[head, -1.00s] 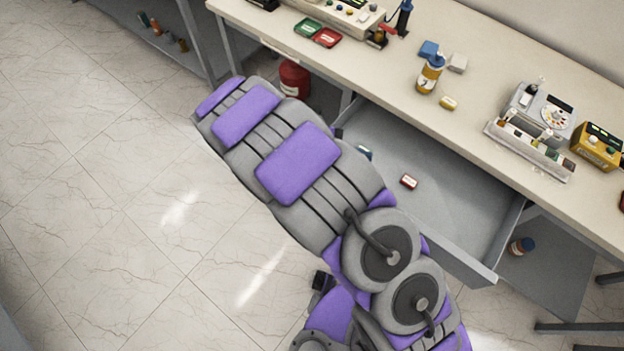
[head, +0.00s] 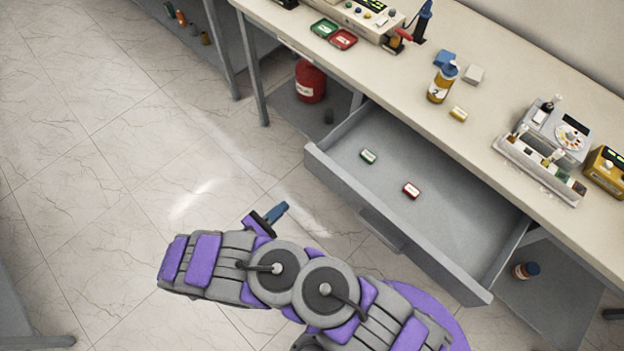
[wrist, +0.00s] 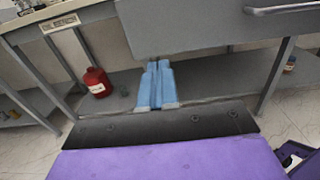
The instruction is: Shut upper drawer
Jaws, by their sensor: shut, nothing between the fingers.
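The upper drawer (head: 400,228) is pulled out from under the bench top in the head view. A small green item (head: 368,157) and a small red item (head: 411,190) lie inside it. My gripper (head: 277,212) is to the left of the drawer front, apart from it in the head view. In the wrist view its blue fingers (wrist: 156,84) are shut together with nothing between them. They point at the lower edge of the grey drawer front (wrist: 205,28), whose handle (wrist: 283,9) shows at the upper right.
The bench top (head: 395,100) carries bottles, trays and instruments. A red container (head: 310,82) stands on the shelf below, left of the drawer. A small bottle (head: 525,270) stands on the shelf at the right. Tiled floor left of the drawer is free.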

